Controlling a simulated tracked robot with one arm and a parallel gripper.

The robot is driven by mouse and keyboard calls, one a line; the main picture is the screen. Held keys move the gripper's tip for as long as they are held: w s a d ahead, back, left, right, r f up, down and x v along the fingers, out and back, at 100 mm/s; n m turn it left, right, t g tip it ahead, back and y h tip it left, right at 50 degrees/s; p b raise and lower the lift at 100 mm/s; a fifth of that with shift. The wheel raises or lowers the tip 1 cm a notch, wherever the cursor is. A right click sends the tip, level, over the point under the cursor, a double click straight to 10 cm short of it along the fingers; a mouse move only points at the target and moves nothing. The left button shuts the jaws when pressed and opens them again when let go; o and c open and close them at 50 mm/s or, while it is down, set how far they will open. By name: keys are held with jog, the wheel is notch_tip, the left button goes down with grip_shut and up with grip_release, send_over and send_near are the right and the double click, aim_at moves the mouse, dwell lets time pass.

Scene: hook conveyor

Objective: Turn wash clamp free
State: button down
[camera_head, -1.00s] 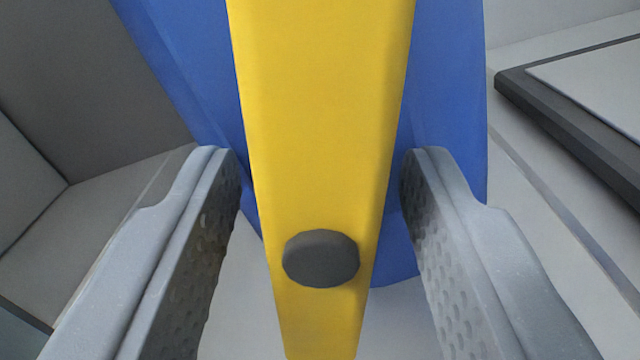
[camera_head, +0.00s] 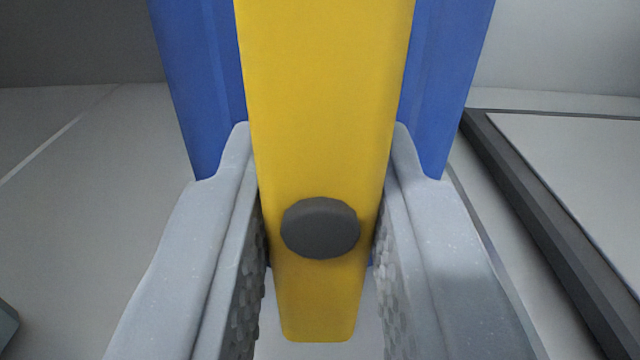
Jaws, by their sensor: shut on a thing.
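The wash clamp shows as a long yellow bar (camera_head: 322,110) that narrows toward its lower end, with a dark round knob (camera_head: 320,228) near that end. A blue part (camera_head: 440,80) stands behind the yellow bar and shows on both sides of it. My gripper (camera_head: 320,170) is shut on the yellow bar, one grey finger on each side, with the knob between the fingers. The bar's upper end runs out of the picture.
A dark-framed light panel (camera_head: 570,160) lies at the right, apart from the gripper. A grey floor (camera_head: 90,170) and a darker grey wall (camera_head: 70,40) show at the left. A small grey corner is at the lower left edge.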

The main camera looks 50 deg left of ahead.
jog(key=c, duration=1.3)
grip_release()
jog(key=p+v, duration=0.2)
jog(key=v, duration=1.1)
jog(key=shift+s+d, duration=0.25)
jog(key=shift+d, duration=0.05)
